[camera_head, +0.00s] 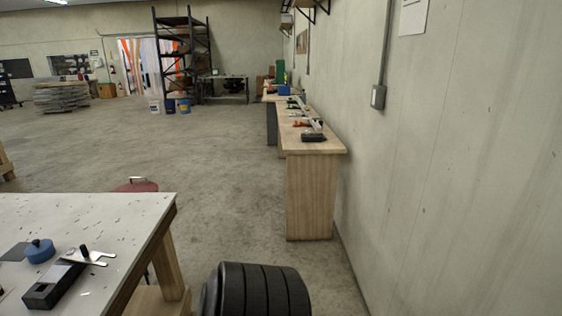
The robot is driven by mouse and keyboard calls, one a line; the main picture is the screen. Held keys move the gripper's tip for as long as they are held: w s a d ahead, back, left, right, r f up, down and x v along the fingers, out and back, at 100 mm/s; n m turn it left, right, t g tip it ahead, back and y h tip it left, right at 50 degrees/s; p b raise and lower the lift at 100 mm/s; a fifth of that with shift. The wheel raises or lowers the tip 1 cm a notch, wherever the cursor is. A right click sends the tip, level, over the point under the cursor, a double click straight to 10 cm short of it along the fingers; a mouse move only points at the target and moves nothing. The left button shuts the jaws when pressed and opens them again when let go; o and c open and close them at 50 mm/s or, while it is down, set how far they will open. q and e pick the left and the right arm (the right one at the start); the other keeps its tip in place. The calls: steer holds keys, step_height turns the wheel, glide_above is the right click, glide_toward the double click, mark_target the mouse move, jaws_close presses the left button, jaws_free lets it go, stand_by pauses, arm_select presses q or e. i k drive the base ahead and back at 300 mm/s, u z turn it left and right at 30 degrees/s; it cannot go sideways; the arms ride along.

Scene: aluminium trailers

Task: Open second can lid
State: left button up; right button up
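No can is plainly identifiable in the head view. A red rounded top (128,187) with a pale handle (145,181) shows just behind the white-topped table. It may be a can lid, and it looks shut, but the table hides everything below it. Neither of my grippers is in view, so I cannot see their state or how far they are from it.
The white-topped table (110,222) fills the lower left, holding a blue round object (40,250) and a dark metal tool (52,285). Black ribbed tyres (258,290) stand at bottom centre. A wooden workbench (312,195) lines the right wall. Concrete floor between is clear.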

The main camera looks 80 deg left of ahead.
mark_target(142, 187)
steer(key=u, duration=2.6)
steer(key=i, duration=3.9)
steer(key=u, duration=1.3)
